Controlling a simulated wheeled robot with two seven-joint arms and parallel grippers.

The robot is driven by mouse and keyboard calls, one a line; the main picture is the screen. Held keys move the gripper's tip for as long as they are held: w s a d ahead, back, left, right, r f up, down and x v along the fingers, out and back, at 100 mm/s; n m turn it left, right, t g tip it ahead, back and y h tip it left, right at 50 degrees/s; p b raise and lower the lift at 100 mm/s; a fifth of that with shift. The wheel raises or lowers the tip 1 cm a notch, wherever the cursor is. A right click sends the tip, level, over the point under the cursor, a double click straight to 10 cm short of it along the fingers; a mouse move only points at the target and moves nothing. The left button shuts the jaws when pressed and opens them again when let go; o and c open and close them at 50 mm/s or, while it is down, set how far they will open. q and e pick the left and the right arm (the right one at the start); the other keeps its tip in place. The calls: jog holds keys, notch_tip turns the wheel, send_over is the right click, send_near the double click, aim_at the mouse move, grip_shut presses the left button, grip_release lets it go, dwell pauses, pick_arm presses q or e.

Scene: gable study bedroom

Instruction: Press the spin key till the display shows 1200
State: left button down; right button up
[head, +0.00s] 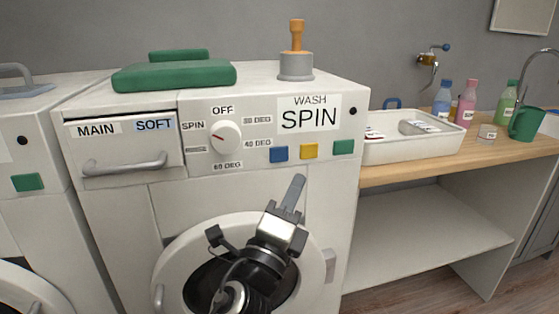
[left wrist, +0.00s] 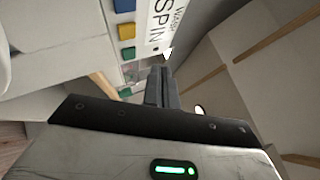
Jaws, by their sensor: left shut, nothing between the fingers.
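The washing machine's front panel has a white display (head: 310,115) that reads WASH in small letters and SPIN in large ones; no number shows. Below it are three square keys: blue (head: 278,154), yellow (head: 309,151) and green (head: 343,147). None has a readable label. The keys and display also show, turned sideways, in the left wrist view, where the yellow key (left wrist: 126,31) is clear. My left gripper (head: 296,184) is shut and empty, fingers pointing up, just below the yellow key in the picture. The gap to the panel is hard to judge. My right gripper is out of view.
A round dial (head: 226,137) with a red mark on its left sits left of the keys. A drawer handle (head: 125,164) sticks out further left. A tray (head: 415,148) stands on the right counter.

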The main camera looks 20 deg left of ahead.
pick_arm(q)
send_near(286, 150)
jog(key=w+d+r, duration=0.2)
jog(key=w, duration=0.2)
jog(key=shift+w+a+r, duration=0.1)
jog(key=shift+a+r, duration=0.2)
dwell(2.1)
jog(key=shift+w+a+b, duration=0.25)
jog(key=shift+w+b, duration=0.05)
jog(key=shift+w, duration=0.05)
jog(key=shift+w+a, duration=0.2)
jog(key=shift+w, duration=0.1)
dwell(0.6)
jog(key=shift+s, duration=0.1)
jog(key=shift+s+d, duration=0.45)
jog(key=shift+s, duration=0.15)
